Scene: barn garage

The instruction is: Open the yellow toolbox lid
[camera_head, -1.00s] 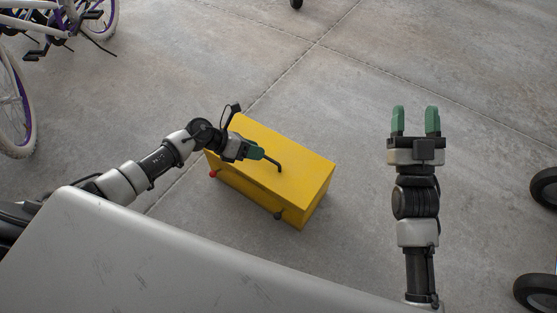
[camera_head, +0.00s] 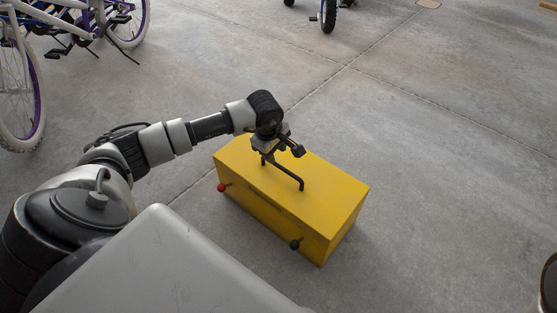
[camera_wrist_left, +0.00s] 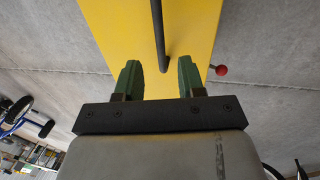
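The yellow toolbox (camera_head: 325,205) stands on the concrete floor with its lid shut. A black bar handle (camera_head: 288,177) runs along the top of the lid. A red knob (camera_head: 221,187) and a black knob (camera_head: 295,244) stick out from the front. My left gripper (camera_head: 264,156) is over the lid at the handle's far-left end. In the left wrist view its green fingers (camera_wrist_left: 160,82) are apart, with the end of the handle (camera_wrist_left: 159,40) between and beyond them. I see no finger clamped on it. My right gripper is out of view.
A white and purple bicycle (camera_head: 36,88) stands at the upper left. Another bicycle's wheel (camera_head: 327,15) shows at the top. The floor (camera_head: 440,150) right of and behind the toolbox is clear.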

